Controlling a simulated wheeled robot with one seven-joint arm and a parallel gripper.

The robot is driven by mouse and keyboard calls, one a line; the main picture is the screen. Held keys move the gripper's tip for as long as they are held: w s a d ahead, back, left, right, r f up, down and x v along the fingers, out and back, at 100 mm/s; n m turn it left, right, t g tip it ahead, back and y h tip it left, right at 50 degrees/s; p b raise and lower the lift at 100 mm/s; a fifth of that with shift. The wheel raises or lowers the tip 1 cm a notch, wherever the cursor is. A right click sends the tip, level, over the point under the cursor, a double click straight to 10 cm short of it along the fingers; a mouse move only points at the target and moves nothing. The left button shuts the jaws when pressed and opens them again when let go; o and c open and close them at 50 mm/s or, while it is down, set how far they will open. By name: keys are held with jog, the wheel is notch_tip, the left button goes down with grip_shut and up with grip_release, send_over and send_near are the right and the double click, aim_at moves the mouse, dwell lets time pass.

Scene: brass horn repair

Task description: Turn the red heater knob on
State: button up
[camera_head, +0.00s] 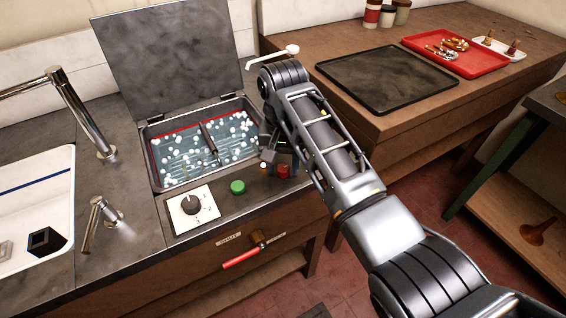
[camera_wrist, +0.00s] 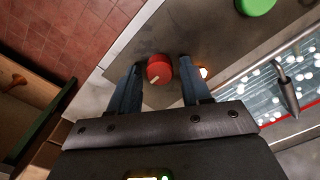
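The red heater knob (camera_head: 283,171) sits on the front right of the metal counter top. In the wrist view the red knob (camera_wrist: 159,69) is round, with a pale pointer mark toward its lower left. My gripper (camera_head: 279,153) is down at the knob. In the wrist view my gripper (camera_wrist: 160,66) is open, with one blue-grey finger on each side of the knob. A gap shows on both sides, so the fingers look apart from it. The arm partly hides the knob in the head view. A small lit orange lamp (camera_wrist: 203,72) is close beside the right finger.
A green button (camera_head: 238,187) and a white dial plate (camera_head: 193,210) are left of the knob. Behind is a bubbling tank (camera_head: 166,187) with its lid (camera_head: 172,55) raised. A red-handled valve (camera_head: 240,258) is on the front panel. A wooden bench (camera_head: 440,104) stands at the right.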

aim_at(283, 168)
jog(key=shift+o, duration=0.7)
notch_tip(283, 168, up, 8)
jog(key=shift+f, duration=0.15)
